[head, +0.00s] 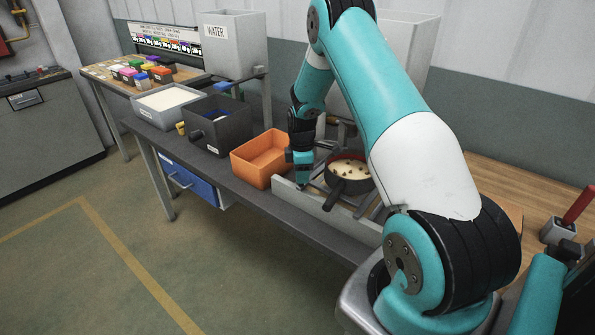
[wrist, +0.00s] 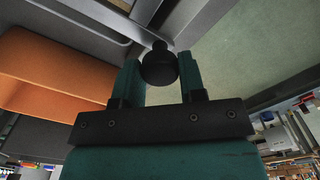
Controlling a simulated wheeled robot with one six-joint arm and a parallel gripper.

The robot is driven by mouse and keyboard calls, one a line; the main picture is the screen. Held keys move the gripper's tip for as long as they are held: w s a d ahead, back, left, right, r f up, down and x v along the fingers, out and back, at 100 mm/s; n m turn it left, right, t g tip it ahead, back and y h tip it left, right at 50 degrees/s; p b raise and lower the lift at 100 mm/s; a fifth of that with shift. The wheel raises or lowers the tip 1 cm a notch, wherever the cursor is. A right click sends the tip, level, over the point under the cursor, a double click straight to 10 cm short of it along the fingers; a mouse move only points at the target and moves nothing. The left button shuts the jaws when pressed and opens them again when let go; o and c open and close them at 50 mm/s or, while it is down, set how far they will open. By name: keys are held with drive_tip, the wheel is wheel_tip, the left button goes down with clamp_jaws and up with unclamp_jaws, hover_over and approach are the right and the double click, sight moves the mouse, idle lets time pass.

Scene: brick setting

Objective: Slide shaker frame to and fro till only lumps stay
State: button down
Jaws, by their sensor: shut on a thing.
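The shaker frame (head: 319,185) is a grey metal frame on the bench, partly hidden behind my arm. A round dark sieve with a reddish rim (head: 333,168) sits on it, with pale sand and several brown lumps (head: 347,171) inside. The sieve's dark handle points to the front left. My gripper (head: 303,181) is low at the frame's left end, beside the orange bin. In the wrist view, the teal fingers of my gripper (wrist: 160,82) are closed on either side of a round black knob (wrist: 159,66), next to a grey bar of the frame.
The orange bin (head: 247,171) stands close to my gripper on the left. Farther left are a dark grey bin (head: 235,132) and a grey tray of pale powder (head: 150,116). A grey water tank (head: 238,50) stands behind. A pale low rail (head: 335,215) runs along the bench front.

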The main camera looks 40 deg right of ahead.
drive_tip(key=shift+s, duration=0.85)
drive_tip(key=c, duration=0.7)
unclamp_jaws()
drive_tip(key=shift+s+d, duration=0.1)
drive_tip(key=shift+d, duration=0.05)
wheel_tip(320, 180, up, 18)
drive_tip(key=b, duration=0.3)
drive_tip(key=shift+f, duration=0.2)
